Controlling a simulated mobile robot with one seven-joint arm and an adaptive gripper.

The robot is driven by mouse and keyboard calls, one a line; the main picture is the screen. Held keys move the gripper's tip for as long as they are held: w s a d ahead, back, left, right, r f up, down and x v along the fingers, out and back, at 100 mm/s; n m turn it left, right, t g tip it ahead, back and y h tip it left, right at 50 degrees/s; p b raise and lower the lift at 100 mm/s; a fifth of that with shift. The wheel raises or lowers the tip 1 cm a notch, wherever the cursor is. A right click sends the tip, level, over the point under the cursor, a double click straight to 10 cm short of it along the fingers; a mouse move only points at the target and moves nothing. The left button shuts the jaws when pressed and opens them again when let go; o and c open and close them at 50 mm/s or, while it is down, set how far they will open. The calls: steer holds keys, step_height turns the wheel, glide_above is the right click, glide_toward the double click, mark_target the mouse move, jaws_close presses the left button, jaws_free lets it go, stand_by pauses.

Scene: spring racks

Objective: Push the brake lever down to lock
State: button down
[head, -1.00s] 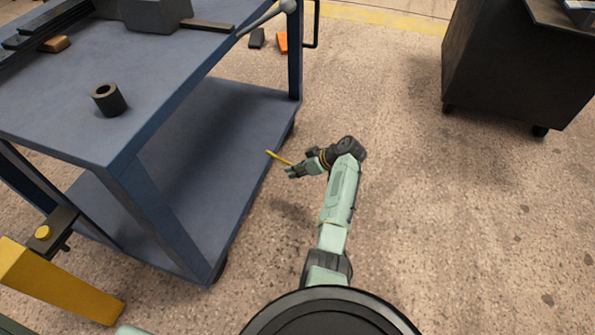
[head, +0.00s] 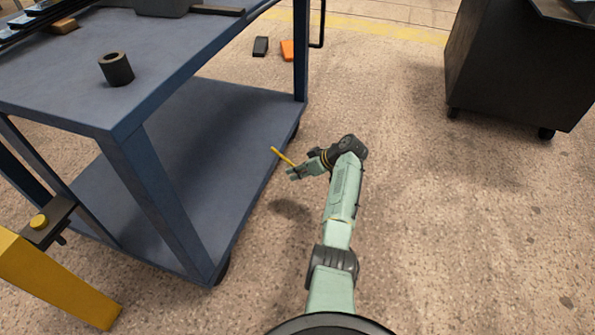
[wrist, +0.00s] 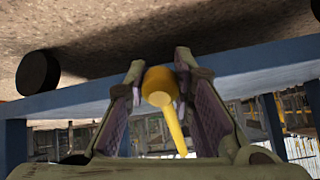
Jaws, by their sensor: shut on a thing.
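The brake lever, a thin yellow bar, shows in the head view (head: 282,156) beside the long side of the blue cart (head: 205,195), near its lower shelf. It tilts up and to the left from my gripper (head: 294,172). In the wrist view the yellow lever (wrist: 172,120) has a thick round end and lies between my two fingers. My gripper is shut on it. Where the lever joins the cart cannot be made out.
A dark hollow cylinder (head: 116,69) stands on the cart's top. A yellow post (head: 55,283) is at lower left. A dark cabinet (head: 510,75) stands at upper right. An orange block (head: 287,50) and a dark block (head: 261,46) lie on the floor. Floor right of my arm is clear.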

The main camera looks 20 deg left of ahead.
steer(key=c, duration=1.7)
jaws_free()
steer(key=shift+s+a+f, duration=0.1)
steer(key=shift+s+f, duration=0.05)
steer(key=shift+f, duration=0.05)
steer(key=o, duration=0.4)
steer(key=shift+r, duration=0.1)
steer(key=shift+c, duration=0.2)
steer(key=shift+r, duration=0.1)
steer(key=w+v, duration=0.1)
steer(key=v, duration=1.1)
steer(key=shift+s, duration=0.35)
steer(key=shift+r, duration=0.1)
